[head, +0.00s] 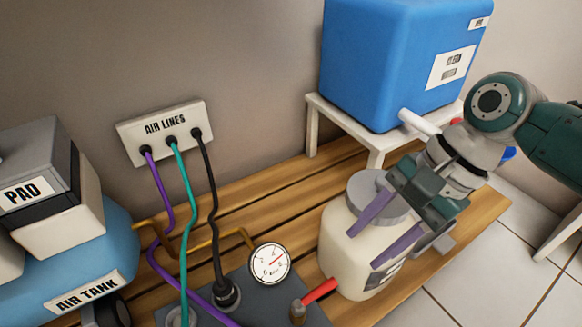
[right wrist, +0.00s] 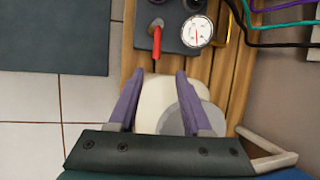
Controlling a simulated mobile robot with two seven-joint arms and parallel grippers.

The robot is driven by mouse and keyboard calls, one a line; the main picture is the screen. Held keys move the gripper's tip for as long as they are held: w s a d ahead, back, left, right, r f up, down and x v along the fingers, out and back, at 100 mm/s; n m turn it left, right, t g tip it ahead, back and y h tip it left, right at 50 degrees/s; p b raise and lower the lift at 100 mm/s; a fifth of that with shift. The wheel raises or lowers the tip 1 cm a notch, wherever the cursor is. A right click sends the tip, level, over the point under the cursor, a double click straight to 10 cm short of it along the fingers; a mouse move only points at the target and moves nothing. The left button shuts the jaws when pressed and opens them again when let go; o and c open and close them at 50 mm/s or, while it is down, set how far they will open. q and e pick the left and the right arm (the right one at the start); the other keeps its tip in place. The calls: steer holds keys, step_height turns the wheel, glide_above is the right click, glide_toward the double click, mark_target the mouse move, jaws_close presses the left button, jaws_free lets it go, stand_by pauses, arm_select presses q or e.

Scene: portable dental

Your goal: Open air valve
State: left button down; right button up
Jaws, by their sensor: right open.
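The air valve has a red lever handle (head: 320,291) on a brass-coloured stem at the right end of a dark grey panel, beside a round white gauge (head: 270,263). In the right wrist view the red handle (right wrist: 156,42) lies beyond the fingertips, roughly in line with the gap between them. My right gripper (head: 367,242) is open and empty, with purple fingers over the cream canister (head: 340,232) with a grey lid. It also shows in the right wrist view (right wrist: 157,76), apart from the handle. My left gripper is not in view.
The AIR LINES box (head: 165,131) on the wall feeds purple, green and black hoses down to the panel. A blue AIR TANK (head: 95,255) stands left. A blue container (head: 395,65) sits on a white stand (head: 345,125) behind my right arm.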

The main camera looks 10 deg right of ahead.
mark_target(331, 284)
steer(key=b+x, duration=0.2)
steer(key=x, duration=0.1)
steer(key=b+x, duration=0.2)
steer(key=b, duration=0.1)
steer(key=b+x, duration=0.2)
steer(key=x, duration=0.1)
steer(key=shift+s+d+f+b, duration=0.15)
steer(key=shift+s+f+b, duration=0.2)
steer(key=shift+f, duration=0.15)
steer(key=shift+w+a+f+b, duration=0.1)
steer(key=shift+a+f+b, duration=0.3)
steer(key=shift+f+b, duration=0.3)
steer(key=shift+r, duration=0.1)
steer(key=shift+c, duration=0.2)
jaws_close()
